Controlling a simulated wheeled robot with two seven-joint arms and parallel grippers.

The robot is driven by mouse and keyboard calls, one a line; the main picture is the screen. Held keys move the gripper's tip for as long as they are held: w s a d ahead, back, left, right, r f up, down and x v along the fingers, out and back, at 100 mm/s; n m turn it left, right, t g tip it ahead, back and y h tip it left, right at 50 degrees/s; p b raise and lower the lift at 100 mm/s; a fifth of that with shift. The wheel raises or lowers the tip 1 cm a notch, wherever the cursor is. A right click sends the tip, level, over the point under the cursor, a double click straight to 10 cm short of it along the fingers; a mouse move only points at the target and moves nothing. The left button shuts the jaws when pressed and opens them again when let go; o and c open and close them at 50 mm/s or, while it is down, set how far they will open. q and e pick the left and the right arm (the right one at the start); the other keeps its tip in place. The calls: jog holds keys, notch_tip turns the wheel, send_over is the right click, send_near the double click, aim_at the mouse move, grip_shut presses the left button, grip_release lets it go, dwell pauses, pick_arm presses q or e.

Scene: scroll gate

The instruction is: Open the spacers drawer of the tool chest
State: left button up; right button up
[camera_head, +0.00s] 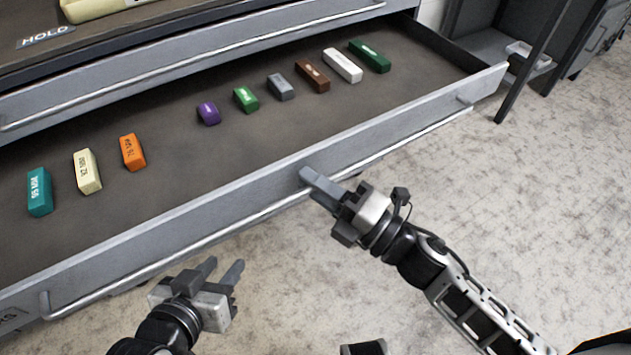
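The drawer (235,195) of the grey tool chest is pulled well out, and its dark inside shows. Its long bar handle (425,125) runs along the front. Several coloured blocks lie in it, among them a teal one (40,192), a cream one (87,171), an orange one (132,152), a white one (343,65) and a dark green one (370,56). My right gripper (308,180) is at the middle of the drawer front, by the handle; its finger gap is hard to see. My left gripper (224,270) is open and empty, below and apart from the handle.
Above is another drawer front (190,55) with its own bar handle, and a top with a label reading HOLD (46,37). A dark rack (540,55) stands at the upper right. The speckled floor (540,200) is clear at the right.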

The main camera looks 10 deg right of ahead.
jog(key=v, duration=1.6)
jog(key=shift+b, duration=0.4)
jog(key=shift+f, duration=0.1)
